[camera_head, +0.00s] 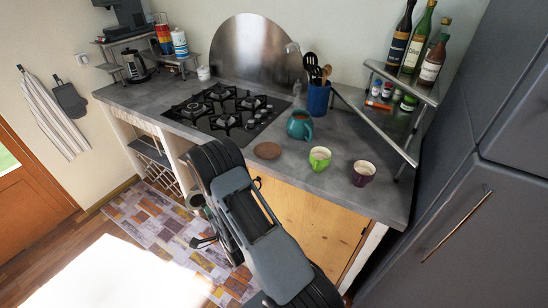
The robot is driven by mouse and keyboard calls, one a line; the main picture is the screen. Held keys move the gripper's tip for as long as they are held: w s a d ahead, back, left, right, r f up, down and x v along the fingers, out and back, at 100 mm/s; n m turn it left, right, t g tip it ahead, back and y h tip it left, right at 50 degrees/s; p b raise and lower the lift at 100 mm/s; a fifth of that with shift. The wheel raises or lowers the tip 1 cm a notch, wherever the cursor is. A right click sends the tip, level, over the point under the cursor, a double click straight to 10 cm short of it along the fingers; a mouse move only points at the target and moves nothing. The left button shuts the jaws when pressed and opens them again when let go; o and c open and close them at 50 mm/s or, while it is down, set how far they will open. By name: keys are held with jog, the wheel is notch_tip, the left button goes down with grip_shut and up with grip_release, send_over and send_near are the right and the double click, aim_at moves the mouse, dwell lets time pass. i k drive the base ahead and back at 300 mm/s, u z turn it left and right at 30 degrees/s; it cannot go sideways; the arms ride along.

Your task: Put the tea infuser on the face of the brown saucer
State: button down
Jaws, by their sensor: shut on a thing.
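The brown saucer (267,150) lies flat on the grey counter, right of the hob, and its face looks bare. My gripper (207,241) is low in front of the counter, left of my arm and partly hidden by it. It is well below and left of the saucer, apart from it. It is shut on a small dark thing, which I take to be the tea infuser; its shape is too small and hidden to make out. No other infuser shows on the counter.
A teal mug (300,125), a green cup (320,158) and a purple cup (364,173) stand near the saucer. A blue utensil pot (318,98) is behind. The black hob (226,109) is left. A metal shelf (405,90) with bottles stands right.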

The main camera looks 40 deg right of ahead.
aim_at(266, 152)
jog(key=u, duration=0.95)
jog(key=i, duration=0.4)
jog(key=z, duration=0.25)
